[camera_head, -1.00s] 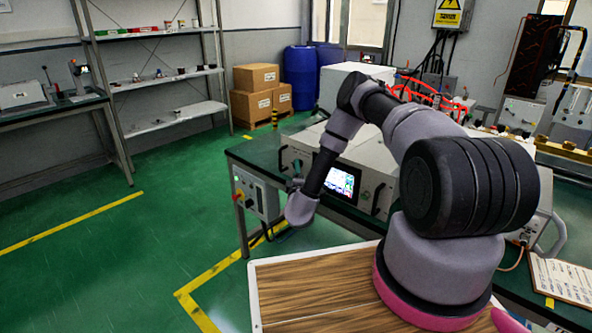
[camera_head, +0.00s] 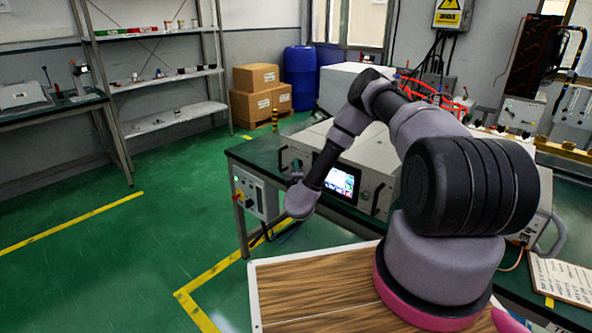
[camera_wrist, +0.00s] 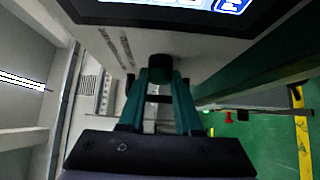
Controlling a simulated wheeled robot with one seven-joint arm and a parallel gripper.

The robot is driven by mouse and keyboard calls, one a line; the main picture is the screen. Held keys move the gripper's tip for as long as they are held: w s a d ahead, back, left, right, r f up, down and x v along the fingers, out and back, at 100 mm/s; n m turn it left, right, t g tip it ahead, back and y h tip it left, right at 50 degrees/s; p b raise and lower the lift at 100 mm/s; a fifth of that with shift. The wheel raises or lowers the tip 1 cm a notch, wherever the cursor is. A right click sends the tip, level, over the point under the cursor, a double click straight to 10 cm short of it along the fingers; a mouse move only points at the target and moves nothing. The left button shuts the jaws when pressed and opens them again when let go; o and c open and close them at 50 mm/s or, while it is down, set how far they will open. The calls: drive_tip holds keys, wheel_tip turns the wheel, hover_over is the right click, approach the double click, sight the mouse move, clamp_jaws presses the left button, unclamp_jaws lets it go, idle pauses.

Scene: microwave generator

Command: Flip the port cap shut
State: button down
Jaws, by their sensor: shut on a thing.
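In the wrist view, my gripper (camera_wrist: 160,84) has its two green fingers drawn together on a small dark round cap (camera_wrist: 160,62). The cap stands at the pale front panel of the generator, below its lit screen. In the head view, the generator (camera_head: 372,150) is a pale box on the bench, with its screen (camera_head: 341,181) on the front. My gripper (camera_head: 294,181) shows only as a small dark shape by the generator's left front corner. The port behind the cap is hidden, and I cannot tell the cap's angle.
A grey control box (camera_head: 256,194) with a red button hangs at the bench's left end. Dark front handles (camera_head: 377,198) stick out beside the screen. The green floor (camera_head: 130,245) to the left is clear. Red cables (camera_head: 425,90) lie behind the arm.

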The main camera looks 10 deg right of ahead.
drive_tip(key=shift+r, duration=0.1)
drive_tip(key=c, duration=0.6)
unclamp_jaws()
drive_tip(key=s+a, duration=0.1)
drive_tip(key=s, duration=0.9)
drive_tip(key=shift+s+a, duration=0.35)
drive_tip(key=shift+r, duration=0.1)
